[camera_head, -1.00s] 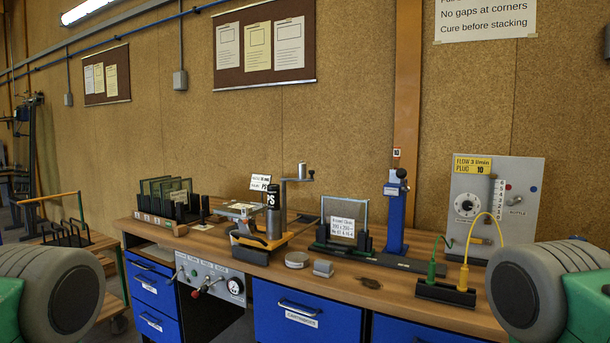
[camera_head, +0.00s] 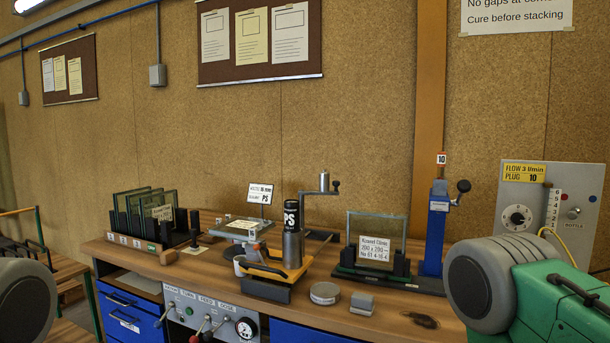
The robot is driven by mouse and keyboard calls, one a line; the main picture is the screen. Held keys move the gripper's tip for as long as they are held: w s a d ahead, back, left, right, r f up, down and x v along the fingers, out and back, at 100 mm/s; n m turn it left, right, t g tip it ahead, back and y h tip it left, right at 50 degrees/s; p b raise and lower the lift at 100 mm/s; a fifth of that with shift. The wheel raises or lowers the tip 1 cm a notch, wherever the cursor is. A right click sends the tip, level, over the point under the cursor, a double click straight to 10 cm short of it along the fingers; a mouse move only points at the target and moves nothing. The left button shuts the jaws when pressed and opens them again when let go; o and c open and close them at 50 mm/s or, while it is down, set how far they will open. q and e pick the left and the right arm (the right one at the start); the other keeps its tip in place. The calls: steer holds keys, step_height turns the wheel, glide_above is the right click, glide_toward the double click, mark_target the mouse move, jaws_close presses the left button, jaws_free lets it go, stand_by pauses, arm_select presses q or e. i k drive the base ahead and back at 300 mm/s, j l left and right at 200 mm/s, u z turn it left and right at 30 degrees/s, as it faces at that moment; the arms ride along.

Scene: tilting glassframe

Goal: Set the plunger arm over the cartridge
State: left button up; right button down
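The cartridge (camera_head: 291,218), a dark upright cylinder labelled PS above a silver lower part, stands on a yellow-and-black dispensing stand (camera_head: 272,271) in the middle of the bench. The plunger arm (camera_head: 315,193) is a thin grey bar at the level of the cartridge's top, reaching right from a post close by the cartridge. It carries a short upright grey cylinder (camera_head: 324,181) and a dark knob (camera_head: 335,186). That cylinder is to the right of the cartridge, not above it. Neither gripper is in view; only upper parts of my arms show at the lower left and right.
A rack of dark glass panes (camera_head: 147,214) stands left, and a framed pane (camera_head: 377,230) with a blue post (camera_head: 436,229) stands right. A round tin (camera_head: 325,293) and a small grey block (camera_head: 362,303) lie near the front. A control panel (camera_head: 212,318) is below.

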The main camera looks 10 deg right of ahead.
mark_target(323, 177)
steer(key=i+j, duration=1.05)
